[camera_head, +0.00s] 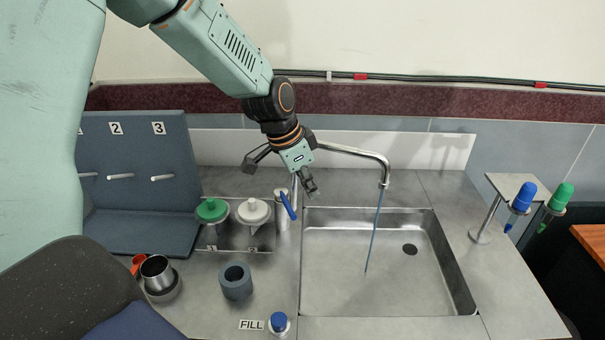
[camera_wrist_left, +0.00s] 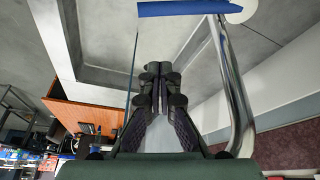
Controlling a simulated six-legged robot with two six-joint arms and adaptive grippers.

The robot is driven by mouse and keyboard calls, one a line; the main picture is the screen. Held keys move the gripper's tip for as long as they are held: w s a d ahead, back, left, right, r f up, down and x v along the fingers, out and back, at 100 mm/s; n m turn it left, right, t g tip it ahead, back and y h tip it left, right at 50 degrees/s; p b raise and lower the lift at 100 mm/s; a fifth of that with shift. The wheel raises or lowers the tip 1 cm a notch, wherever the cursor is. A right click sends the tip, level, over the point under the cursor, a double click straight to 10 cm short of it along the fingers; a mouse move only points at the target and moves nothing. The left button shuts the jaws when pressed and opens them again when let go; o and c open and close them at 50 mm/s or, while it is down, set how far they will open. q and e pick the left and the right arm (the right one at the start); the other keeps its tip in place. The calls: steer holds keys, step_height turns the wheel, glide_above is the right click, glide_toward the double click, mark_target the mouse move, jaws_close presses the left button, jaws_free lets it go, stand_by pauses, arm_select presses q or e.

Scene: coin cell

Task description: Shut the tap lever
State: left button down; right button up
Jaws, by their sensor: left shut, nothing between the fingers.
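The tap's chrome spout (camera_head: 358,150) arches over the sink (camera_head: 320,270) in the head view. A thin blue water stream (camera_head: 374,232) runs from its mouth into the basin. The blue tap lever (camera_head: 288,205) sits tilted on the tap's upright body (camera_head: 281,212), left of the sink. My left gripper (camera_head: 313,192) is shut and empty, just right of the lever and above the sink's rear left corner. In the left wrist view my shut fingers (camera_wrist_left: 157,72) point toward the blue lever (camera_wrist_left: 180,8) at the top, with the spout (camera_wrist_left: 236,90) on the right. My right gripper is out of view.
A green-topped jar (camera_head: 211,211) and a white-topped jar (camera_head: 253,212) stand left of the tap. A grey cup (camera_head: 236,281), a metal cup (camera_head: 157,272) and a blue-capped item (camera_head: 279,323) are nearer. A stand (camera_head: 512,187) with blue and green handles is at right.

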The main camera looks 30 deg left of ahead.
mark_target(287, 204)
arm_select(q)
steer(key=s+a+f+p, duration=0.1)
steer(key=s+f+p, duration=0.1)
steer(key=f, duration=0.1)
steer(key=shift+s+a, duration=0.25)
steer(key=shift+a, duration=0.1)
steer(key=shift+s, duration=0.1)
stand_by(0.4)
